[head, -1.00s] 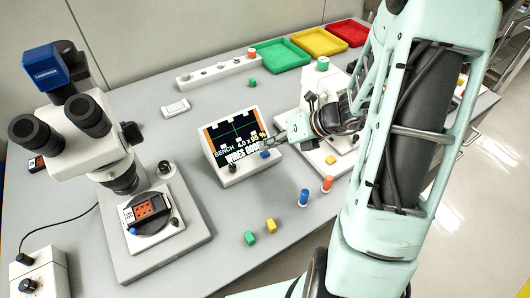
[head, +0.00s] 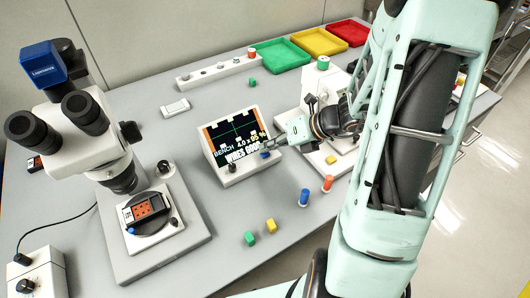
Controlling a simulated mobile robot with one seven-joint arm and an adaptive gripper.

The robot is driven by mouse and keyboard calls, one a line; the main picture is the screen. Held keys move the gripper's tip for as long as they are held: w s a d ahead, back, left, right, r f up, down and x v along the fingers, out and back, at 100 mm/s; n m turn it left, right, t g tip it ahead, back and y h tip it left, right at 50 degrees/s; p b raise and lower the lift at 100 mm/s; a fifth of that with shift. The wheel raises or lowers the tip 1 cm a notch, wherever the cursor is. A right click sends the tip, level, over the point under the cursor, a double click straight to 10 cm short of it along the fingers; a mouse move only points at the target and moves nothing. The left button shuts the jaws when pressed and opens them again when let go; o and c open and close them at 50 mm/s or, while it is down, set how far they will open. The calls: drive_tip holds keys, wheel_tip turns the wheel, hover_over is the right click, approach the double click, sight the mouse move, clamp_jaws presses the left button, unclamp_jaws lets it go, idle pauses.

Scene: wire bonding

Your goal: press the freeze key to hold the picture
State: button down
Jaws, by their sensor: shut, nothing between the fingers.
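The bench monitor (head: 207,150) stands mid-table with a dark screen (head: 236,128) showing a green cross, "BENCH" and white text that seems to read "WIRES GOOD". A blue key (head: 265,155) sits on the right of its sloping front ledge; I cannot read a label on it. My gripper (head: 268,147) is shut and empty, reaching in from the right with its fingertips at or just above the blue key. I cannot tell whether they touch it. The fingers overlap the screen's lower right corner.
A microscope (head: 85,135) stands at the left. A white-based machine (head: 313,160) stands behind my wrist. Blue (head: 304,197) and orange (head: 328,183) cylinders, and green (head: 250,238) and yellow (head: 271,225) blocks, lie in front. Green, yellow and red trays (head: 280,56) are at the back.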

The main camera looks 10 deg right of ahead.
sight(268, 153)
drive_tip(key=shift+f, duration=0.35)
drive_tip(key=shift+r, duration=0.1)
idle(0.4)
drive_tip(key=shift+r+p, duration=0.65)
drive_tip(key=shift+r, duration=0.1)
wheel_tip(268, 153, up, 5)
drive_tip(key=p, duration=0.5)
drive_tip(key=shift+r, duration=0.1)
idle(0.5)
